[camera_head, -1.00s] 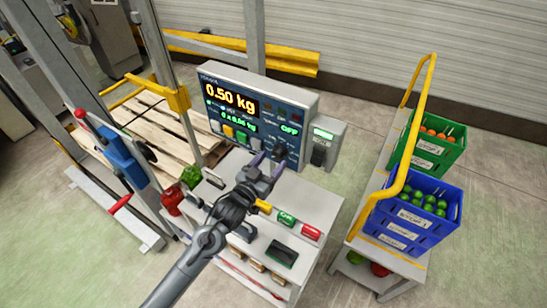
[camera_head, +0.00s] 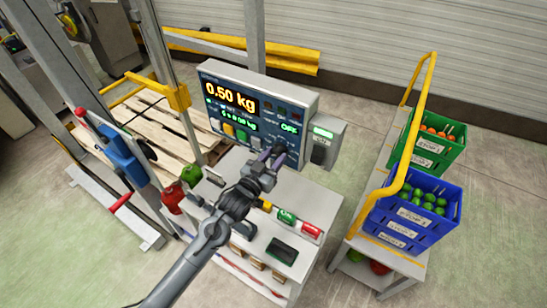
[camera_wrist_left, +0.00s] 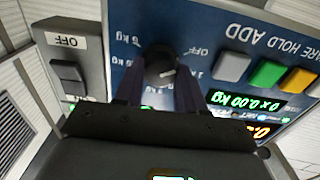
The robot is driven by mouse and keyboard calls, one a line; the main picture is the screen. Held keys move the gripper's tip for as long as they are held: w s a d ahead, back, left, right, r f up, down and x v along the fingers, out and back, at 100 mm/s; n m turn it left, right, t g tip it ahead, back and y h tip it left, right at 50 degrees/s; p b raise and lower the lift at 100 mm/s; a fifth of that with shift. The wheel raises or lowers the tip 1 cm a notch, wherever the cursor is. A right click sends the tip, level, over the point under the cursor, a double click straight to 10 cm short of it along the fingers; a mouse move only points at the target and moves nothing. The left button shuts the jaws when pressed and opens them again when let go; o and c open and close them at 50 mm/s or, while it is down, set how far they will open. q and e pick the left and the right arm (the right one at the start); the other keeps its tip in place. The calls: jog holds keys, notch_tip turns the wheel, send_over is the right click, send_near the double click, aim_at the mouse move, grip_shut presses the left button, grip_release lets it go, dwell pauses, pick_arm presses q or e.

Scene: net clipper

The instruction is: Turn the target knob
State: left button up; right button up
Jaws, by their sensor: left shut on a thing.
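The black knob (camera_wrist_left: 160,68) sits on the blue front of the scale panel, ringed by kg marks and an OFF mark; a white line shows on its face in the wrist view. My left gripper (camera_head: 272,153) is at the lower right of the panel (camera_head: 262,105). In the wrist view its dark fingers (camera_wrist_left: 159,82) stand on either side of the knob and are shut on it. In the head view the gripper largely hides the knob. The display (camera_head: 230,97) reads 0.50 kg, with a green OFF beside it. My right gripper is not in view.
A grey switch box (camera_head: 323,142) adjoins the panel's right side, close to the gripper. The bench top below holds red and green cylinders (camera_head: 287,217) and a dark tray (camera_head: 283,250). A cart with a blue crate (camera_head: 408,230) and a green crate (camera_head: 428,155) stands right.

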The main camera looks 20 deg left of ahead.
pick_arm(q)
jog(key=shift+m, duration=0.3)
jog(key=m, duration=0.3)
jog(key=shift+p, duration=0.4)
jog(key=shift+m, duration=2.1)
jog(key=o, duration=1)
jog(key=shift+o, duration=0.2)
jog(key=shift+s, duration=0.15)
jog(key=s+a+b, duration=0.1)
jog(key=s+a, duration=0.1)
jog(key=s, duration=0.8)
jog(key=shift+s, duration=0.2)
